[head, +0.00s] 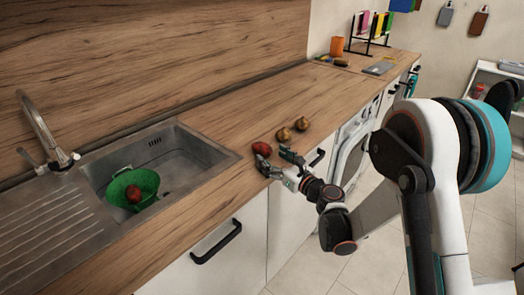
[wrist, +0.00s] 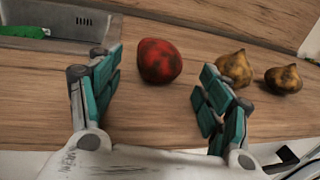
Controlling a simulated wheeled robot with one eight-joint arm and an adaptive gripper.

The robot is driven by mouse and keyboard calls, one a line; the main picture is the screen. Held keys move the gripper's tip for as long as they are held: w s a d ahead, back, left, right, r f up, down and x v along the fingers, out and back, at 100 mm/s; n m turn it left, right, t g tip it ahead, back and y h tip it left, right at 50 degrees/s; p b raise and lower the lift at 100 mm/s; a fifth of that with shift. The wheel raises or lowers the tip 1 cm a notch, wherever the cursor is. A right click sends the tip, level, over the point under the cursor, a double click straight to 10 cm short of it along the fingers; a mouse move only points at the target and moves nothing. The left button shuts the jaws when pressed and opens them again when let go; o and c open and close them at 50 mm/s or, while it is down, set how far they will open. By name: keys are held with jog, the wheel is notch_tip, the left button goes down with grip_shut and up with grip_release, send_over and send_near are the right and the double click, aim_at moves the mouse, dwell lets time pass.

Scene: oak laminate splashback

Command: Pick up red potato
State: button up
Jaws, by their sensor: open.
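The red potato (wrist: 160,61) lies on the wooden counter, beyond my fingertips and between them in the wrist view. In the head view it shows as a small dark red lump (head: 261,148) near the counter's front edge. My gripper (head: 278,160) is open and empty, close in front of the potato at the counter edge. In the wrist view its teal-padded fingers (wrist: 155,95) are spread wide, with bare counter between them. I cannot see either finger touching the potato.
Two brown, onion-like items (head: 283,134) (head: 302,124) sit right of the potato; one is close behind my right finger in the wrist view. A steel sink (head: 195,158) at left holds a green colander (head: 145,183) with a reddish item (head: 133,194) inside. Counter between sink and potato is clear.

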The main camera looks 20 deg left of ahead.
jog(key=x, duration=0.4)
jog(key=shift+w+a, duration=0.15)
jog(key=shift+a, duration=0.05)
jog(key=c, duration=1.2)
notch_tip(320, 180, up, 20)
jog(key=p, duration=0.7)
jog(key=w+d+f+m+t+h, duration=0.1)
jog(key=w+d+m+t+h, duration=0.15)
jog(key=d, duration=0.85)
jog(key=w+d+f+m+t+h, duration=0.1)
jog(key=w+d+m+t+h, duration=0.2)
jog(key=d, duration=0.7)
jog(key=s+d+f+m+t+h, duration=0.1)
jog(key=s+d+m+h, duration=0.3)
jog(key=d, duration=0.8)
jog(key=d+f+m+t+h, duration=0.1)
jog(key=d+m+t+h, duration=0.1)
jog(key=d+h, duration=0.65)
notch_tip(320, 180, up, 4)
jog(key=n+g+y, duration=0.9)
jog(key=n+y, duration=0.3)
jog(key=y, duration=0.6)
send_over(265, 152)
jog(key=w, duration=0.2)
jog(key=shift+s+a+m+t, duration=0.2)
jog(key=shift+a+m+t, duration=0.05)
